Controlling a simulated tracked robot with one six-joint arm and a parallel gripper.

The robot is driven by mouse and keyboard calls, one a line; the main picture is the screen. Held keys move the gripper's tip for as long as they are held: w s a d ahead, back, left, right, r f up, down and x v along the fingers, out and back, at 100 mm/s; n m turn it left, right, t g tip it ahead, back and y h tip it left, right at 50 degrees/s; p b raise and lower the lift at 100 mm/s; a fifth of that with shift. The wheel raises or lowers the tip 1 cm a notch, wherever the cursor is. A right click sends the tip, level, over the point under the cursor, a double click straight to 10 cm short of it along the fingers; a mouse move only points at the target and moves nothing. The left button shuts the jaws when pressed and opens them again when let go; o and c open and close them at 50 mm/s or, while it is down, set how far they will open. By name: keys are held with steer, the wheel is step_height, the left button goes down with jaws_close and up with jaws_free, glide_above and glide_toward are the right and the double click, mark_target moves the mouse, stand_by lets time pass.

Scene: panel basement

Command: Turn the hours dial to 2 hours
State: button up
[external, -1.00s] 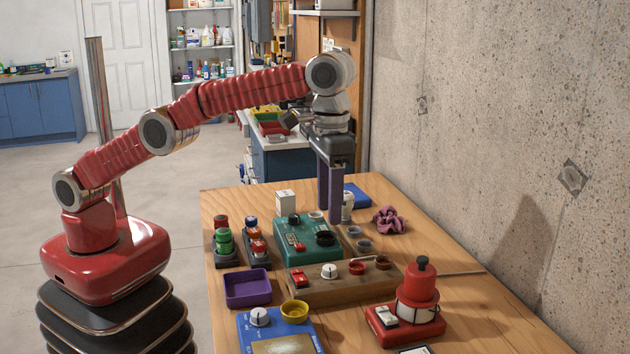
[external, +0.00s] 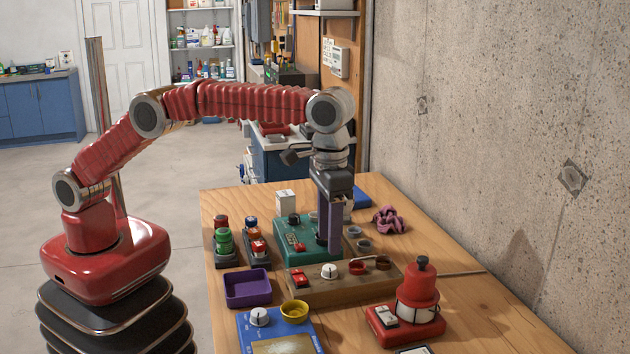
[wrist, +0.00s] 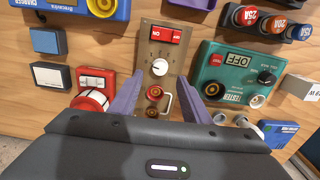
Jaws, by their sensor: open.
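Several dials are in view, and no hours label is readable. A brown panel (external: 350,291) carries a white dial (external: 329,271) with a pointer line, a red switch and a red knob. In the wrist view the white dial (wrist: 160,67) lies ahead of my fingertips, near the middle. A green tester (wrist: 230,75) with a black dial (wrist: 267,77) is to its right. A blue charger (external: 275,335) has another white dial (external: 259,316). My gripper (external: 331,246) points down above the panel's back edge, open and empty. In the wrist view my gripper (wrist: 159,80) shows purple fingers apart.
A red lamp-like device (external: 420,295) stands at the right. A purple tray (external: 235,291) and fuse holders (external: 257,245) stand at the left. A pink cloth (external: 390,220) lies at the back right near the concrete wall (external: 500,150). Bare wood shows along the right side.

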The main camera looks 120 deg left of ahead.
mark_target(329, 267)
step_height(329, 267, down, 7)
steer(key=shift+f, duration=0.1)
stand_by(0.3)
steer(key=shift+c, duration=0.4)
steer(key=c, duration=1)
steer(key=shift+o, duration=0.2)
steer(key=shift+m, duration=0.4)
steer(key=m, duration=1.3)
steer(key=shift+a, duration=0.1)
